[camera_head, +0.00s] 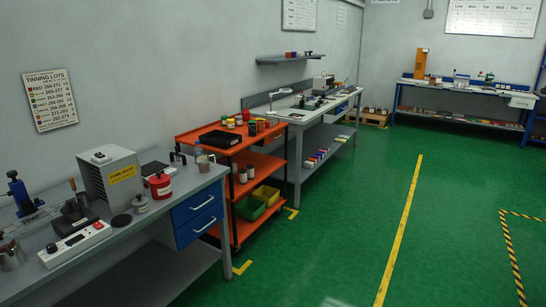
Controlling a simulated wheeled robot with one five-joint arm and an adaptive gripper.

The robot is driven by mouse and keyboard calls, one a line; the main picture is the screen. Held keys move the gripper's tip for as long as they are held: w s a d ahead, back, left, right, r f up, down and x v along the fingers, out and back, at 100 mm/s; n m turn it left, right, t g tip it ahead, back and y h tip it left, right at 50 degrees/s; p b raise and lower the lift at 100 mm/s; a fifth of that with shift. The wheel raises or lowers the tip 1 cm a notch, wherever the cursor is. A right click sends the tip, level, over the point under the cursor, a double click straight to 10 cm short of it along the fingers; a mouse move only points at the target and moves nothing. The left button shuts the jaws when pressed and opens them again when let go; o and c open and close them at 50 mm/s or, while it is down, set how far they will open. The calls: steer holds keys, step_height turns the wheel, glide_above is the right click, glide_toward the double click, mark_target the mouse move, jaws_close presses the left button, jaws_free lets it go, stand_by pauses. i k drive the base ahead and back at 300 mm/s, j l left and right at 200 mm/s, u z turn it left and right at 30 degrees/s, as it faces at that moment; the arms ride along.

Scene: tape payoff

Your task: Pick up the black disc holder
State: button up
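A flat black disc (121,220) lies on the near grey workbench (190,195), close to its front edge. A dark stand with an upright handle (74,214) is on the same bench to its left, behind a white power strip (75,244). I cannot tell for sure which of these dark items is the black disc holder. My gripper is not in view.
A grey fume box (110,180), a small metal jar (140,204) and a red can (160,185) crowd the bench near the disc. An orange cart (236,232) stands beyond the bench. The green floor (340,220) to the right is clear.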

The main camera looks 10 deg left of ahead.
mark_target(176, 155)
steer(key=i+j+u, duration=0.15)
steer(key=i+u, duration=0.25)
steer(key=i, duration=0.7)
steer(key=i+l+u, duration=0.15)
steer(key=i+u, duration=0.25)
steer(key=i, duration=0.65)
steer(key=i+u, duration=0.75)
steer(key=i, duration=0.2)
steer(key=i+l+u, duration=0.7)
steer(key=i, duration=0.15)
